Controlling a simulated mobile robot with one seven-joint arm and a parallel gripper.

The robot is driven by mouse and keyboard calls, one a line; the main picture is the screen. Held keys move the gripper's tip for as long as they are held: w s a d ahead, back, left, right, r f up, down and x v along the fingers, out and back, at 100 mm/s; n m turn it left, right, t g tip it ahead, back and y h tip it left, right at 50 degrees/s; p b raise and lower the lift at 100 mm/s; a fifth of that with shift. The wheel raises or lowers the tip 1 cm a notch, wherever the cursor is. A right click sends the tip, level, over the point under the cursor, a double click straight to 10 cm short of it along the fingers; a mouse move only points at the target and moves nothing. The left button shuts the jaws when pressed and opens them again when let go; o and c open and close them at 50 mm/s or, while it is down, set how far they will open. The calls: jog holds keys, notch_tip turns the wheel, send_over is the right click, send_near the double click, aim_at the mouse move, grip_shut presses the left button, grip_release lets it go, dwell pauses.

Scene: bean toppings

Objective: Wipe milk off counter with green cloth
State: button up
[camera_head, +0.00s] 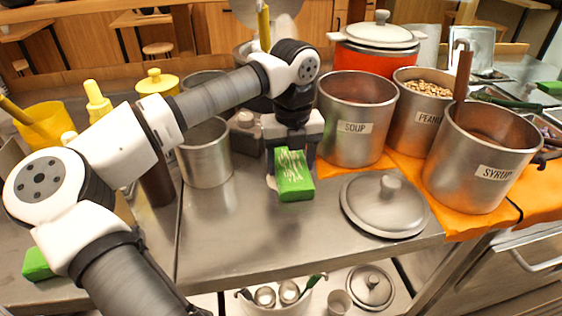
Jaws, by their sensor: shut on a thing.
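My gripper (291,150) points down over the steel counter (245,245) and is shut on a green cloth (295,187), a block-like piece with whitish streaks on its top. The cloth is at or just above the counter; I cannot tell whether it touches. A small pale patch (271,182) shows at the cloth's left edge and may be milk. The fingertips are partly hidden behind the cloth.
A steel lid (385,204) lies right of the cloth. Pots marked SOUP (352,148) and SYRUP (474,184) stand on the right; an empty steel pot (205,165) stands on the left. The front counter is clear. Another green block (38,264) lies far left.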

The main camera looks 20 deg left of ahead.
jog(key=shift+w+d+f, duration=0.1)
jog(key=shift+w+d, duration=0.3)
jog(key=shift+d, duration=0.4)
jog(key=shift+s+a+b, duration=0.2)
jog(key=shift+s+a, duration=0.5)
jog(key=shift+a, duration=0.3)
jog(key=shift+s+a+b, duration=0.2)
jog(key=shift+s+a, duration=0.5)
jog(key=shift+a, duration=0.3)
jog(key=shift+a, duration=0.15)
jog(key=shift+w+d, duration=0.75)
jog(key=shift+d, duration=0.25)
jog(key=shift+w+d+b, duration=0.15)
jog(key=shift+w+d, duration=0.15)
jog(key=shift+d, duration=0.3)
jog(key=shift+w+d+b, duration=0.15)
jog(key=shift+w+d, duration=0.15)
jog(key=shift+d, duration=0.25)
